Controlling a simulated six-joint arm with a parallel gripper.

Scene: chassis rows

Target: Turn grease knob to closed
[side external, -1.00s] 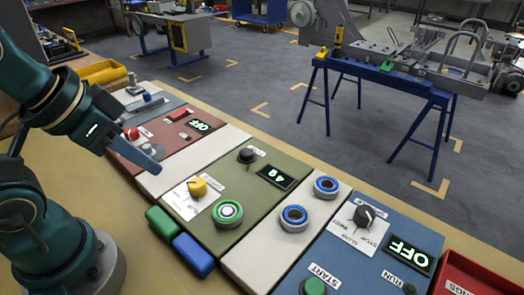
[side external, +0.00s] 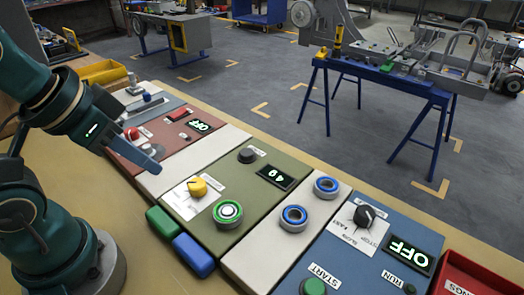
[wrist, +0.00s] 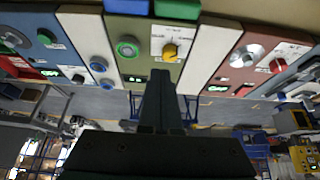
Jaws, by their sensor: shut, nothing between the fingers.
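A yellow knob (side external: 197,187) sits on a white label plate on the olive-green panel (side external: 228,176); it also shows in the wrist view (wrist: 171,50). The printing on its plate is too small to read, so I cannot tell for sure that it is the grease knob, nor its setting. A dark round control (side external: 246,155) sits farther back on the same panel. My gripper (side external: 155,160) is shut and empty, above the panels and left of the yellow knob, apart from it. In the wrist view its fingers (wrist: 158,78) are together.
A green-ringed button (side external: 228,212) and a display (side external: 276,176) share the olive panel. Blue-ringed parts (side external: 294,217) stand on the pale strip. A blue panel (side external: 350,262) with a black knob (side external: 366,214) lies right; a red-brown panel (side external: 165,138) lies left. Green and blue blocks (side external: 193,254) lie in front.

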